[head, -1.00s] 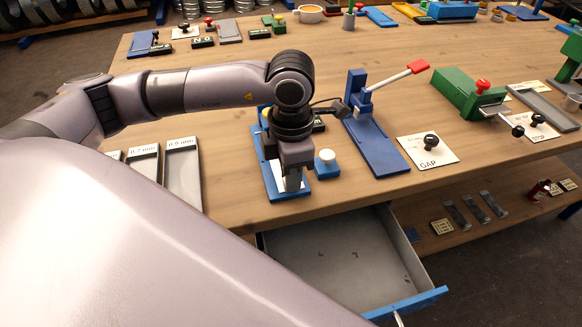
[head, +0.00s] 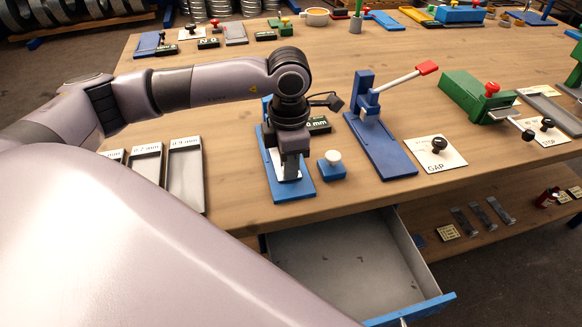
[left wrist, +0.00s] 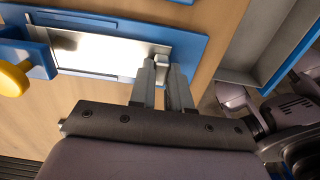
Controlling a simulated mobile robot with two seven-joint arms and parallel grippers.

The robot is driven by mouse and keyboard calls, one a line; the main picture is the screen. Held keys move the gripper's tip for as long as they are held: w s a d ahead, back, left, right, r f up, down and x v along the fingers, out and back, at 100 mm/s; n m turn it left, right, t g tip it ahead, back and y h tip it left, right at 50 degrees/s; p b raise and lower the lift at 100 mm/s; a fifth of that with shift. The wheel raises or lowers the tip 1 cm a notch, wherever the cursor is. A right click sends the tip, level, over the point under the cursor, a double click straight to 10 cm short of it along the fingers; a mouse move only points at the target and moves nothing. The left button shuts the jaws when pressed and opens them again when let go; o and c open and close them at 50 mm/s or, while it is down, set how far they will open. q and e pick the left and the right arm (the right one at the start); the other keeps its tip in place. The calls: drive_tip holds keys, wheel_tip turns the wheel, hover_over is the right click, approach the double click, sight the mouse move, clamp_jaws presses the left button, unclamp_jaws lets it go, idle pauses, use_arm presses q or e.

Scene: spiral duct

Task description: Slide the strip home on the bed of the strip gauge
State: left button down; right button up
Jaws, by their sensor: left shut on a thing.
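The strip gauge is a flat blue bed (head: 301,192) near the table's front edge. In the left wrist view its blue frame (left wrist: 196,44) surrounds a bright metal strip (left wrist: 100,50), which lies flat in the bed. A yellow knob (left wrist: 14,78) is at the gauge's left end there. My left gripper (head: 290,178) points down over the near part of the bed. In the left wrist view its fingers (left wrist: 166,65) are close together at the strip's right end, shut on it; the exact contact is hard to see. My right gripper is not in view.
A blue block with a white knob (head: 333,157) stands close right of the gauge. Farther right are a blue lever stand (head: 378,140) and a GAP card (head: 448,157). Grey trays (head: 186,172) lie to the left. An open drawer (head: 350,265) juts out below the table's front edge.

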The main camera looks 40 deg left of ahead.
use_arm(q)
drive_tip(key=shift+w+a+f+b, duration=0.1)
drive_tip(key=shift+w+a+b, duration=0.15)
drive_tip(key=shift+a+b, duration=0.1)
idle(0.7)
drive_tip(key=shift+c, duration=2.2)
unclamp_jaws()
drive_tip(key=shift+d+r+p, duration=0.1)
drive_tip(key=shift+r+p, duration=2.15)
drive_tip(key=shift+r, duration=1.3)
drive_tip(key=shift+f, duration=0.1)
